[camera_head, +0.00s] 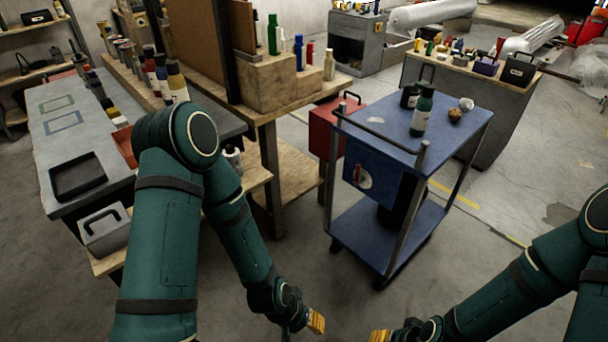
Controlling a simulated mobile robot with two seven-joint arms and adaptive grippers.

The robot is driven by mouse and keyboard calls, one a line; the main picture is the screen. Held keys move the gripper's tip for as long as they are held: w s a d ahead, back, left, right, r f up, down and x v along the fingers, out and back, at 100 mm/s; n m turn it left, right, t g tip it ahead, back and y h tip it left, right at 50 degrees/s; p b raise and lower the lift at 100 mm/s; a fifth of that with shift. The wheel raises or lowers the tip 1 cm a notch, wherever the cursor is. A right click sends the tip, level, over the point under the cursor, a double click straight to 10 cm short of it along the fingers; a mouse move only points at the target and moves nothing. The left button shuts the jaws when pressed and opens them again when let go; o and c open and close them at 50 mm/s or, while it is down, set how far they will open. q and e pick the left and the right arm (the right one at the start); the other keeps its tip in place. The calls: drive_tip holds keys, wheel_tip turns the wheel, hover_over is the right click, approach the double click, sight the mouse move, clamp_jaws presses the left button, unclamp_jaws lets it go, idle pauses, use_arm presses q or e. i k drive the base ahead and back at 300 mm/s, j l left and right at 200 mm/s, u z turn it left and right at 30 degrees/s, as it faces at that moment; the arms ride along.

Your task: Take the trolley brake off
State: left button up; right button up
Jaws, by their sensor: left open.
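The blue trolley (385,116) stands right of the centre, with a top deck, a lower shelf and a grey push handle on its near side. A blue box under the deck carries a round red-and-white dial with a pale lever (364,178); I cannot tell whether this is the brake or how it is set. The trolley's wheels are mostly hidden. My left gripper (316,321) is open at the bottom centre, in front of the trolley and apart from it. My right gripper (380,336) is at the bottom edge, mostly cut off, also apart from the trolley.
A red cabinet (325,130) stands close behind the trolley's left side. A wooden workbench (292,103) is left. Floor between my grippers and the trolley is clear.

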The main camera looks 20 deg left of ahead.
sight(356, 180)
drive_tip(key=i+u, duration=0.2)
drive_tip(key=u, duration=0.2)
drive_tip(key=i+u, duration=0.25)
drive_tip(key=u, duration=0.15)
drive_tip(key=i+l+u, duration=0.1)
drive_tip(key=u, duration=0.35)
drive_tip(key=i+l, duration=0.05)
drive_tip(key=i, duration=0.05)
